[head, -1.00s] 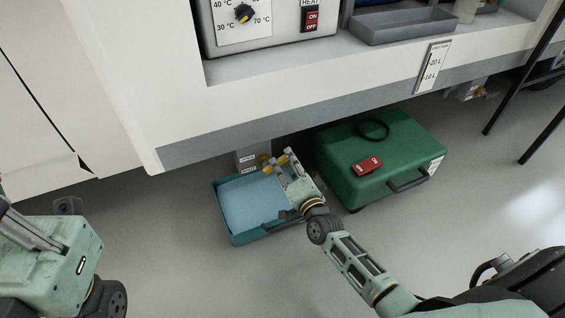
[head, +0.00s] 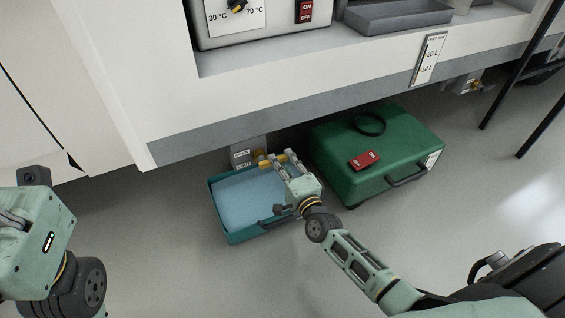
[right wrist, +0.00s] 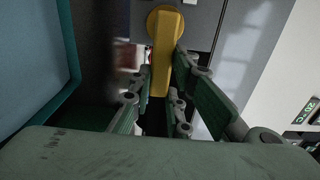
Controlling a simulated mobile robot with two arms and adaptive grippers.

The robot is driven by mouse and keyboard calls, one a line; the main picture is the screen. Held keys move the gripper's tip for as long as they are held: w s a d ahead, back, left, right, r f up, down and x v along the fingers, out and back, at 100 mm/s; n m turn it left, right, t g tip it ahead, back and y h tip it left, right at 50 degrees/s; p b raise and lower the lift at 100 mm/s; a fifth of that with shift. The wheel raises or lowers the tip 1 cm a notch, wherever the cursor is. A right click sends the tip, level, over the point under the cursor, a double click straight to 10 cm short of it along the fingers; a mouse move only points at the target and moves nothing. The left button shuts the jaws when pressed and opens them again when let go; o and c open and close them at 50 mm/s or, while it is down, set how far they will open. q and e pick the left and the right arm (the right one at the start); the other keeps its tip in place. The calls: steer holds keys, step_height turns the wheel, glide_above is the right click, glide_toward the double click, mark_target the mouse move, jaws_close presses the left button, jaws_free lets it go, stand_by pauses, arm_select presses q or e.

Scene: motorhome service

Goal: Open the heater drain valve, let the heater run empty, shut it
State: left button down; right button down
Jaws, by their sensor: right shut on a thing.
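The yellow drain valve lever (head: 265,164) sits under the motorhome's skirt, beside an OPEN label (head: 241,154) and a SHUT label below it. My right gripper (head: 280,158) is at the lever. In the right wrist view the yellow lever (right wrist: 166,50) runs between its fingers, which are shut on it. A teal tray (head: 229,238) below holds pale blue liquid; whether any stream falls into it cannot be told. The heater (head: 272,32), with a dial and a red ON/OFF switch (head: 305,11), is above. My left gripper (head: 14,219) is partly in frame at far left, its jaws unclear.
Dark table legs (head: 510,85) stand at right. Floor in front is clear.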

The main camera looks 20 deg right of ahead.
steer(key=shift+f, duration=0.1)
steer(key=c, duration=1.6)
jaws_free()
steer(key=shift+c, duration=0.2)
steer(key=shift+s, duration=0.1)
steer(key=s, duration=1.2)
steer(key=shift+d, duration=0.25)
steer(key=shift+w, duration=0.1)
